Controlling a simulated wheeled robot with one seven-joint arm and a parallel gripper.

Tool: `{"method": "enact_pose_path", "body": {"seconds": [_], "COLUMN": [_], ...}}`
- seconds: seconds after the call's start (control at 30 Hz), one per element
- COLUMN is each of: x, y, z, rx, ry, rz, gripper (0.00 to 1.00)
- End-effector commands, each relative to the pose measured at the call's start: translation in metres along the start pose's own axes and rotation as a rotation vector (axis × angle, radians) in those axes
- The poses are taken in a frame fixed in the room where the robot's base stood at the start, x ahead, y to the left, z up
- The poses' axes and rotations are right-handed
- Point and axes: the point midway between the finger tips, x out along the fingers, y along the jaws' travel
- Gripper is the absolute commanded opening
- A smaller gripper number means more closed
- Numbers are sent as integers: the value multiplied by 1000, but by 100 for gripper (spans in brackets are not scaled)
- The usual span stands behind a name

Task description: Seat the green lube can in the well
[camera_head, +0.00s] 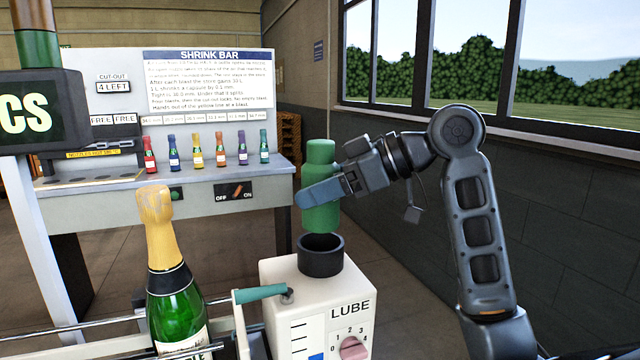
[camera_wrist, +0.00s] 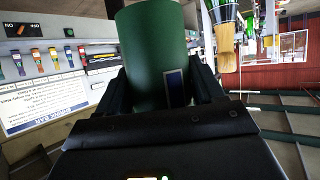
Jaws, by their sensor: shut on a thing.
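The green lube can (camera_head: 320,212) is upright in my gripper (camera_head: 322,192), with its narrower neck at the top. Its lower end is just above the well (camera_head: 321,262), a black ring on top of the white LUBE box (camera_head: 285,280). The can looks roughly in line with the ring, with its bottom apart from or right at the rim; I cannot tell which exactly. In the wrist view the green can (camera_wrist: 152,50) fills the space between the two dark fingers of my gripper (camera_wrist: 160,88). The inside of the well is mostly hidden.
A green bottle with a gold-topped neck (camera_head: 175,280) stands left of the LUBE box between metal rails. A teal lever (camera_head: 260,292) sticks out from the box's left. A pink dial (camera_head: 353,348) is on its front. Behind is the SHRINK BAR bench (camera_head: 225,200) with several small coloured bottles.

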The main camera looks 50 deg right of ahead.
Motion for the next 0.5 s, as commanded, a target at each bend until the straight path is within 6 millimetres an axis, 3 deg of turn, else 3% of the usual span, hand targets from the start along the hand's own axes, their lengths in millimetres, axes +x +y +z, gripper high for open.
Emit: {"method": "enact_pose_path", "body": {"seconds": [0.2,0.5], "x": [7,8], "y": [0,0], "z": [15,16], "rx": [-1,-1], "ry": [1,1], "rz": [-1,-1], "gripper": [13,13]}}
